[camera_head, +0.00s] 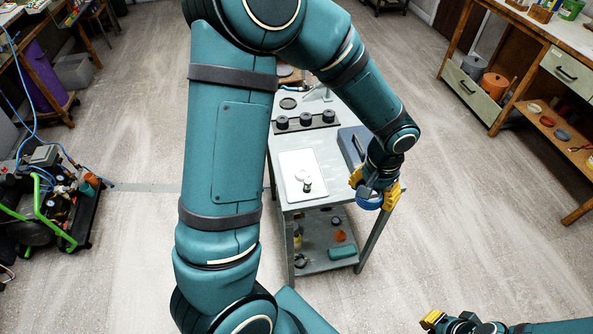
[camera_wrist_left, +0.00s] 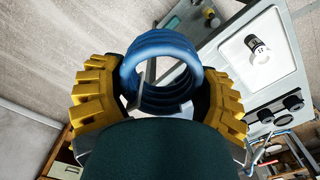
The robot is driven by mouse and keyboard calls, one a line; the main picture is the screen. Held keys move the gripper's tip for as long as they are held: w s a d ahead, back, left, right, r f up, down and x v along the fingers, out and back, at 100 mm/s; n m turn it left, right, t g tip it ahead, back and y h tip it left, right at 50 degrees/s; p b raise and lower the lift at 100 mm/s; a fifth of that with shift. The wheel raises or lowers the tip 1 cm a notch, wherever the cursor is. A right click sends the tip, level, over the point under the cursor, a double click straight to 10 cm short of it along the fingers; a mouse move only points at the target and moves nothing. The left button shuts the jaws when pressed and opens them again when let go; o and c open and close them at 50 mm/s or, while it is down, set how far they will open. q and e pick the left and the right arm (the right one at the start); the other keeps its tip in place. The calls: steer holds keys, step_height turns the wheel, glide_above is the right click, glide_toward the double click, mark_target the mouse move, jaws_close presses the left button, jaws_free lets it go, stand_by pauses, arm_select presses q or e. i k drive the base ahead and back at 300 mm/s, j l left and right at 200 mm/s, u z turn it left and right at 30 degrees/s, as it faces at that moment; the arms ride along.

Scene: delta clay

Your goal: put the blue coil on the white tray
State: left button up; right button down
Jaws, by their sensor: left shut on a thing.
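My left gripper (camera_head: 376,192) is shut on the blue coil (camera_head: 369,201), just off the right edge of the grey work table. In the left wrist view the blue coil (camera_wrist_left: 160,62) sits between the yellow fingers, its loops showing above the dark palm. The white tray (camera_head: 296,162) lies on the table top, to the left of the coil and apart from it. The tray also shows at the upper right of the left wrist view (camera_wrist_left: 235,70). My right gripper (camera_head: 433,319) is partly seen at the bottom edge, away from the table; its opening is unclear.
A small black-and-white cylinder (camera_head: 307,186) stands on the tray. A rack with black round parts (camera_head: 306,121) is behind the tray. A blue-grey flat case (camera_head: 352,144) lies at the table's right side. A lower shelf (camera_head: 318,262) holds small items.

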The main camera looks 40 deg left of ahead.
mark_target(298, 159)
steer(key=j+z, duration=0.2)
steer(key=j, duration=0.2)
steer(key=k+j+z, duration=0.15)
steer(key=j, duration=0.95)
steer(key=i+z, duration=0.05)
